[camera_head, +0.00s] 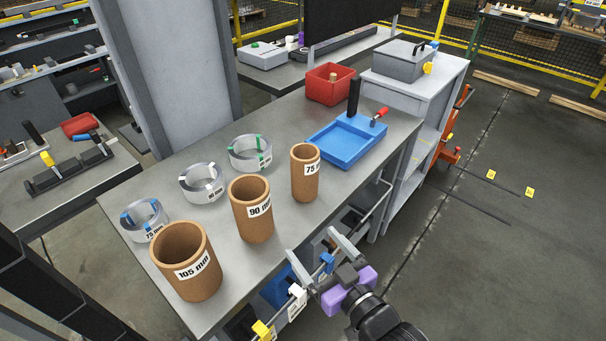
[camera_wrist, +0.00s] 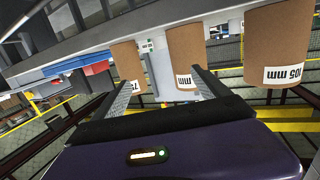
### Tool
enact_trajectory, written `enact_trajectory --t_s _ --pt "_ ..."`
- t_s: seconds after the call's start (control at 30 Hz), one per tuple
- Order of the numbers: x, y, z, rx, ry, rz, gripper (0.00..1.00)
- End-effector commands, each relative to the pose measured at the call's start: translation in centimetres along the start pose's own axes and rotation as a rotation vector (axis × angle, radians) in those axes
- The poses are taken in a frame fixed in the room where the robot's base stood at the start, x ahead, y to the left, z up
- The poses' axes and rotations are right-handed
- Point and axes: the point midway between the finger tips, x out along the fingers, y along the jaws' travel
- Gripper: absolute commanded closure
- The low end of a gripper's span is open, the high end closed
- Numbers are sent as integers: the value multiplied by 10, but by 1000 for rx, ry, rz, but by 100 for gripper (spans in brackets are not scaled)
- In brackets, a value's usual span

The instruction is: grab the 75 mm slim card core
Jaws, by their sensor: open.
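The 75 mm slim card core (camera_head: 305,178) is a narrow brown tube standing upright on the grey bench (camera_head: 225,273), with a white label at its upper right. In the wrist view the slim core (camera_wrist: 128,65) appears at the left, its label partly hidden behind a finger. My gripper (camera_head: 322,258) is open and empty, in front of the bench's near edge and apart from the core, which stands farther back. The gripper also shows in the wrist view (camera_wrist: 160,88), with its two fingers spread. A 90 mm core (camera_head: 251,215) and a 105 mm core (camera_head: 187,268) stand to the left.
Steel strip coils (camera_head: 203,187) lie behind the cores. Hanging items and a rail (camera_head: 375,205) line the bench front.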

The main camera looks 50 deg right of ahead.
Motion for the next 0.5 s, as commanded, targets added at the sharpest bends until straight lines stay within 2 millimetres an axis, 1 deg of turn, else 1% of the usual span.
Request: enact_trajectory --t_s 0.03,0.1,0.2,0.3,0.33,0.4,0.5 --pt "26 12 -9 3 25 28 14" --pt "56 27 -19 6 44 58 14" --pt "93 48 -37 8 68 97 14" --pt "121 67 -53 9 86 126 14" --pt "127 72 -58 9 92 133 14" --pt "138 81 -65 9 97 146 14" --pt "147 88 -73 9 104 156 14"
